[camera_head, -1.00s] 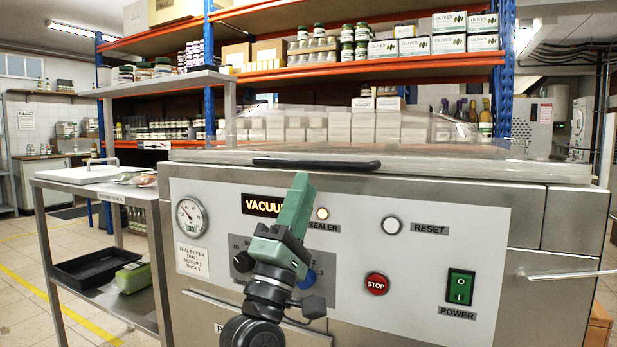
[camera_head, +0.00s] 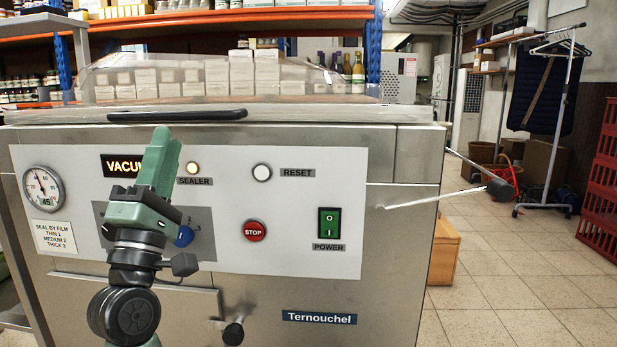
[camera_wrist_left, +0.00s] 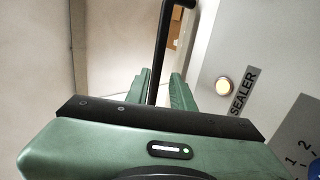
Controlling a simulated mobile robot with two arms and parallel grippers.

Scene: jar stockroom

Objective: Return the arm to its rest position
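My left gripper (camera_head: 160,160) is green and points up in front of the vacuum machine's control panel (camera_head: 330,180), covering part of the VACUUM display (camera_head: 118,166). Its tip shows just below the black lid handle (camera_head: 177,115). In the left wrist view, the two green fingers (camera_wrist_left: 161,92) stand apart. The black handle (camera_wrist_left: 163,45) shows beyond and between them in the picture. I see no object held; whether a finger touches the handle I cannot tell. The clear lid (camera_head: 230,80) looks down on the machine. My right gripper is not in view.
A metal bar with a dark grip (camera_head: 500,190) sticks out at the machine's right side. A wooden box (camera_head: 444,250) stands on the floor beside it. Red crates (camera_head: 603,185) and a coat rack (camera_head: 545,120) are at right. The tiled floor (camera_head: 500,300) between is open.

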